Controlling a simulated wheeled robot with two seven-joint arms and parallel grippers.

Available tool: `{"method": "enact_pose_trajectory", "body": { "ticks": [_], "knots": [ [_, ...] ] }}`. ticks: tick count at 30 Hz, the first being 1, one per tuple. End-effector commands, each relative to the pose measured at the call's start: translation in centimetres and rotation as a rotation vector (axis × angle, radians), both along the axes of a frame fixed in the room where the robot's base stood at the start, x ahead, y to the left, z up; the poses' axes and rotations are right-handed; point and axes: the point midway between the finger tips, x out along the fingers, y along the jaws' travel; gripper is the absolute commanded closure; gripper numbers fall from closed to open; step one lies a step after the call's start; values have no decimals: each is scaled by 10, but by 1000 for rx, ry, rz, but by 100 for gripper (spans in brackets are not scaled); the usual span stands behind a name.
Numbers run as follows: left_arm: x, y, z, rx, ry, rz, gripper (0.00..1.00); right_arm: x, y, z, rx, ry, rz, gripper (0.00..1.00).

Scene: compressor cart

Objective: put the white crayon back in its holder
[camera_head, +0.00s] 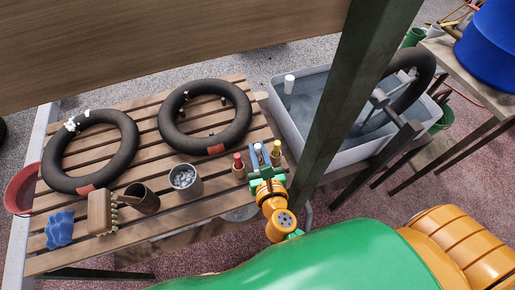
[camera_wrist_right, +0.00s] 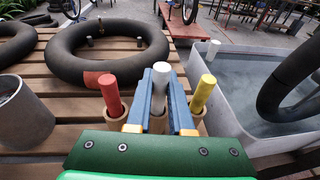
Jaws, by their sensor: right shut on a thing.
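The white crayon (camera_wrist_right: 162,73) stands roughly upright between the two blue fingers of my right gripper (camera_wrist_right: 166,100), which is shut on it. In the head view the gripper (camera_head: 262,164) is at the front right edge of the slatted table. A wooden holder (camera_wrist_right: 157,123) shows low between the fingers, under the crayon. I cannot tell whether the crayon's lower end is inside it. The red crayon (camera_wrist_right: 112,95) stands in a holder to the left, and the yellow crayon (camera_wrist_right: 203,92) in one to the right. My left gripper is not in view.
Two black inner tubes lie behind. A grey water basin (camera_head: 285,122) and a dark post (camera_head: 345,92) are to the right.

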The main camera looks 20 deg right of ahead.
Motion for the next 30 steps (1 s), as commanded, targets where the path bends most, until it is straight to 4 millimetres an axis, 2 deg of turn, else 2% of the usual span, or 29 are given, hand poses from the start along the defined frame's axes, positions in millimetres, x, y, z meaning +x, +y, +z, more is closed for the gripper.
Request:
{"method": "enact_pose_trajectory", "body": {
  "ticks": [18,19,22,30],
  "knots": [
    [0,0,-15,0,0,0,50,0,0,-17,0,0,0,100],
    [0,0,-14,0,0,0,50,0,0,-15,0,-1,0,72],
    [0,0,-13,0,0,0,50,0,0,-15,0,-1,0,45],
    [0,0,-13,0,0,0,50,0,0,-15,0,0,0,45]
  ]
}}
